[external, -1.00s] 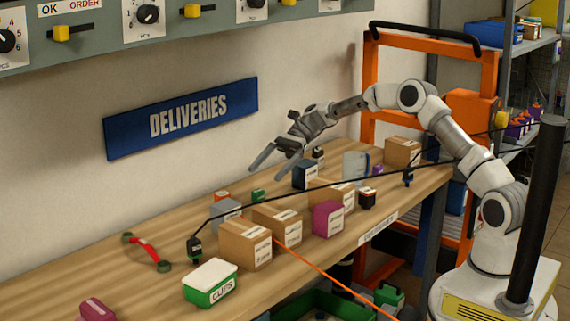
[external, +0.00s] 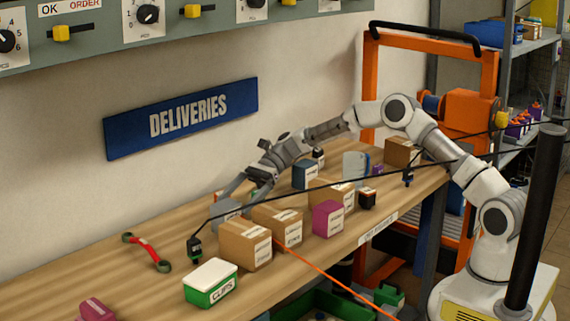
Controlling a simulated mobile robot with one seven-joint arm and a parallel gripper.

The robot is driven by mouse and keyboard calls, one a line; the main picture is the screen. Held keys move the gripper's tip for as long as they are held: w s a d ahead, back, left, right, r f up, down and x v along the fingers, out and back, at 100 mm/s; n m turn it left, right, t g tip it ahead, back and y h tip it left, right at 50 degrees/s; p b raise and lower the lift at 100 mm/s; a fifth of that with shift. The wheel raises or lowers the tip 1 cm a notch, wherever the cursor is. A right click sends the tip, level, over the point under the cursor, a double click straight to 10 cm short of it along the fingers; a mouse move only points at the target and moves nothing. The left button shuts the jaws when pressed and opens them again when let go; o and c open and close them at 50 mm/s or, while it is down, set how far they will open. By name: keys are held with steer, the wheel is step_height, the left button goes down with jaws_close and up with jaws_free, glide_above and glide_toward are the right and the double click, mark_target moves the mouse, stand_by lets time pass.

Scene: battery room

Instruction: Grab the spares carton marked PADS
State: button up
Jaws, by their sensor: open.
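Three brown cartons with white labels stand close together mid-bench: a front one (external: 243,248), one just behind it (external: 275,224) and one further right (external: 325,190). A fourth brown carton (external: 397,153) stands at the far right end. Their labels are too small to read, so I cannot tell which is marked PADS. My gripper (external: 235,198) is open and points down at the left, above or around a grey box (external: 226,214) behind the cartons. I cannot tell whether the fingers touch it.
A magenta box (external: 327,218) and a dark box (external: 305,176) stand near the cartons. A green CLIPS box (external: 211,287) and red-green tool (external: 148,252) lie to the left.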

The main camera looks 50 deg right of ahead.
mark_target(217, 219)
steer(key=x, duration=0.4)
steer(key=shift+a+b, duration=0.4)
steer(key=shift+r, duration=0.1)
jaws_close()
